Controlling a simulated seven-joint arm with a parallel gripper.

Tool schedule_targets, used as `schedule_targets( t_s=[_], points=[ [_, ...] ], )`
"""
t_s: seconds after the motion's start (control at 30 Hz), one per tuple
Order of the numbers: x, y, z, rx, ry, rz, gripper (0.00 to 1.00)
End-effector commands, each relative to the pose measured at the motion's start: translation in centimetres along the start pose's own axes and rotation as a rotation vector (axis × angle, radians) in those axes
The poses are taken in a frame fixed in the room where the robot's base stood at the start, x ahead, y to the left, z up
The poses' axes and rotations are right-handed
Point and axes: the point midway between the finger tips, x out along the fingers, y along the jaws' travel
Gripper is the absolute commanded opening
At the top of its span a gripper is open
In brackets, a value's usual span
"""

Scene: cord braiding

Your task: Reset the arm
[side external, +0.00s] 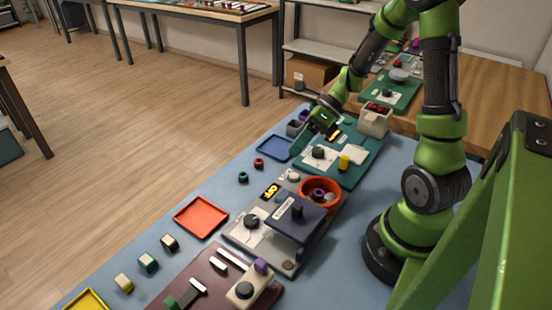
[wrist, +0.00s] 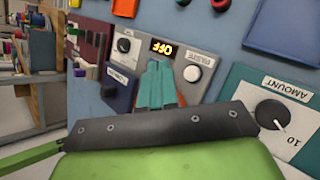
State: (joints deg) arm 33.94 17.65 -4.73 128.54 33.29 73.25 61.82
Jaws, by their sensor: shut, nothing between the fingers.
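My gripper (side external: 322,124) hangs above the far end of the blue bench, over the upper-left part of the teal panel (side external: 345,175). In the wrist view, its two teal fingers (wrist: 156,85) are together with nothing between them. No cord shows clearly in either view. The teal panel carries a black knob, and the wrist view shows this knob (wrist: 270,114) beside a label reading AMOUNT.
A grey panel (side external: 240,237) bears a display reading OFF (side external: 271,191), a navy block (side external: 297,219) and an orange bowl (side external: 320,190). A red tray (side external: 201,217), a blue tray (side external: 275,148) and several small blocks lie left. A beige bin (side external: 374,122) stands near the arm.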

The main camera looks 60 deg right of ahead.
Motion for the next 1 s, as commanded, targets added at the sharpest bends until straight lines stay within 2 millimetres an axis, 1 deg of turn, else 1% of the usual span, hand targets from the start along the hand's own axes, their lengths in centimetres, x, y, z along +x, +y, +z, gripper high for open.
schedule_targets(
  t_s=[0.17, 0.27, 0.33, 0.37, 0.4, 0.57, 0.6, 0.67, 0.7, 0.77, 0.8, 0.9, 1.0],
  points=[
    [0.0, -0.1, -0.1, -0.041, 0.004, -0.003, 0.00],
    [0.1, -0.2, -1.0, -0.160, 0.043, -0.013, 0.00],
    [-0.1, 0.0, -1.7, -0.311, 0.090, -0.027, 0.00],
    [-0.3, 0.4, -1.8, -0.399, 0.118, -0.034, 0.00],
    [-0.5, 1.0, -1.9, -0.535, 0.159, -0.046, 0.00],
    [-1.7, 3.8, -1.3, -1.052, 0.316, -0.080, 0.00],
    [-2.1, 4.6, -1.0, -1.185, 0.356, -0.088, 0.00],
    [-2.6, 5.9, -0.5, -1.393, 0.420, -0.102, 0.00],
    [-3.0, 6.9, -0.2, -1.537, 0.466, -0.113, 0.00],
    [-3.6, 8.4, 0.4, -1.754, 0.535, -0.133, 0.00],
    [-4.1, 9.5, 0.9, -1.891, 0.579, -0.151, 0.00],
    [-5.0, 12.1, 1.8, -2.184, 0.673, -0.203, 0.00],
    [-5.8, 14.5, 2.5, -2.377, 0.727, -0.265, 0.00]
  ],
)
